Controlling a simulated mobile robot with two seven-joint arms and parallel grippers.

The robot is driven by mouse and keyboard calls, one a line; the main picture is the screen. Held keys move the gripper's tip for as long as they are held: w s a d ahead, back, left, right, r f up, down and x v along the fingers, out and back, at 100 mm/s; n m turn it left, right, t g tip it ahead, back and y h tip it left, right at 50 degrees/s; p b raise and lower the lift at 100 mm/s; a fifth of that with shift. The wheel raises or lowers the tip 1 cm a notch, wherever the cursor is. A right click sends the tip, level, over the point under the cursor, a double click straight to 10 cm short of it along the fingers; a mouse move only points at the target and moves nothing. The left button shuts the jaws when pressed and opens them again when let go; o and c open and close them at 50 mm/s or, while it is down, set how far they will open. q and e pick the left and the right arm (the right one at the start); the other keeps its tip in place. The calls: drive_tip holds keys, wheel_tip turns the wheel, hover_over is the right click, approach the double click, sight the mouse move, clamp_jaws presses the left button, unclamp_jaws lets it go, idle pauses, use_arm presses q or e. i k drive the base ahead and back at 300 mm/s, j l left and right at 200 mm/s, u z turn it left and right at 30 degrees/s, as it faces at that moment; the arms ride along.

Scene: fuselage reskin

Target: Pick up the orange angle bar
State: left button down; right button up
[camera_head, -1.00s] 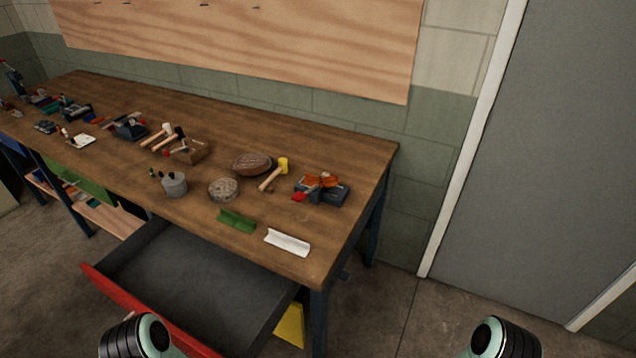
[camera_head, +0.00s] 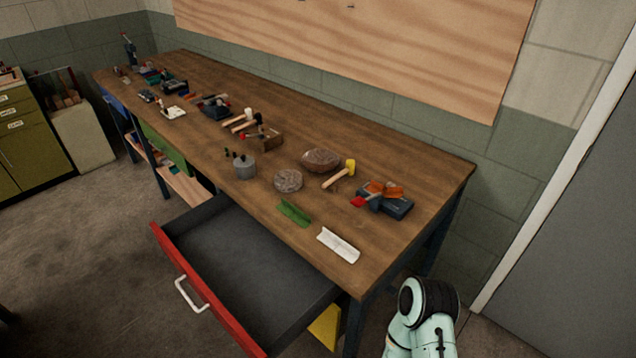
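No orange angle bar can be made out for certain. An orange piece (camera_head: 384,189) lies on a dark blue tool (camera_head: 392,205) near the right end of the workbench; its exact shape is too small to tell. A smaller orange-brown strip (camera_head: 196,97) lies farther left along the bench. A green angle bar (camera_head: 294,213) and a white angle bar (camera_head: 338,245) lie near the bench's front edge. Only a pale green and black part of my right arm shows at the lower right. Neither gripper is in view.
The wooden workbench (camera_head: 420,168) runs along the wall. A drawer (camera_head: 240,240) with a red front stands open below it. A mallet (camera_head: 340,175), round discs (camera_head: 289,180) and a grey pot (camera_head: 245,167) stand near. Cabinets (camera_head: 28,145) are far left. Floor in front is clear.

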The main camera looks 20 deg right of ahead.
sight(375, 187)
drive_tip(key=l+u, duration=0.55)
drive_tip(key=u, duration=0.25)
drive_tip(key=k+l+u, duration=0.15)
drive_tip(key=u, duration=0.2)
drive_tip(key=k+l+u, duration=0.35)
drive_tip(key=l, duration=0.15)
drive_tip(key=k+l+u, duration=0.3)
drive_tip(key=l, duration=0.2)
drive_tip(key=i+l, duration=0.05)
